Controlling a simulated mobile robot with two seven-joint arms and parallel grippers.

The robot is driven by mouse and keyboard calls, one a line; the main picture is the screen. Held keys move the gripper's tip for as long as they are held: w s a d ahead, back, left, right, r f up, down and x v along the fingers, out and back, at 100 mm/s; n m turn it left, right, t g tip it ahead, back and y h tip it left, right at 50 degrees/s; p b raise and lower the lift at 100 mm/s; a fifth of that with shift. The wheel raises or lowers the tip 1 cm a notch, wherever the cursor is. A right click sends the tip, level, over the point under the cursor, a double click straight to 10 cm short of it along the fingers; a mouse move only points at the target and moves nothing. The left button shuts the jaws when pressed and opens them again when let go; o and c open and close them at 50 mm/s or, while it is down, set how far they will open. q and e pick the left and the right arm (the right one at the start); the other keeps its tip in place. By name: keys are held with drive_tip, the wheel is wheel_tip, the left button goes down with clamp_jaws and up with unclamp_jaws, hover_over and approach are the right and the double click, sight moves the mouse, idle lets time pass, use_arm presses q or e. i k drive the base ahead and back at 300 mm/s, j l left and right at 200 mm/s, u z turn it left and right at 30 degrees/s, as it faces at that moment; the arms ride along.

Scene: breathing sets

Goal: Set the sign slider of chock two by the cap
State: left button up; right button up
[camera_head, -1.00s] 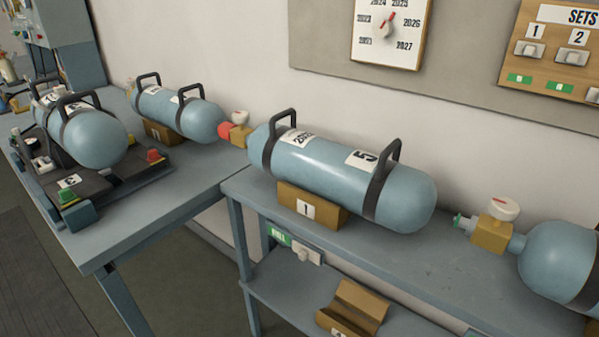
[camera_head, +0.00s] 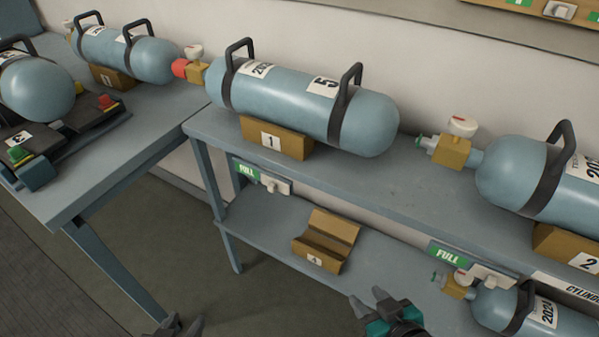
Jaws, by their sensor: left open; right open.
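Chock two (camera_head: 556,248) is a tan block labelled 2 at the right edge, under a blue cylinder (camera_head: 512,178). That cylinder's brass valve (camera_head: 451,152) has a white handwheel and a small green outlet end; I see no red cap on it. On the shelf edge below, the sign (camera_head: 447,252) reads FULL on green, with a white slider plate (camera_head: 492,276) beside it. My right gripper (camera_head: 368,298) is open and empty at the bottom, left of and below the sign. My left gripper (camera_head: 186,321) is open at the bottom edge, partly cut off, far from the sign.
A cylinder labelled 5 (camera_head: 300,100) lies on chock 1 (camera_head: 275,140), with a red cap (camera_head: 180,68) on its valve. Another FULL sign (camera_head: 247,172) is below it. An empty chock (camera_head: 325,242) and another cylinder (camera_head: 545,315) are on the lower shelf.

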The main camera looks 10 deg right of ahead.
sight(492, 278)
drive_tip(key=z, duration=1.75)
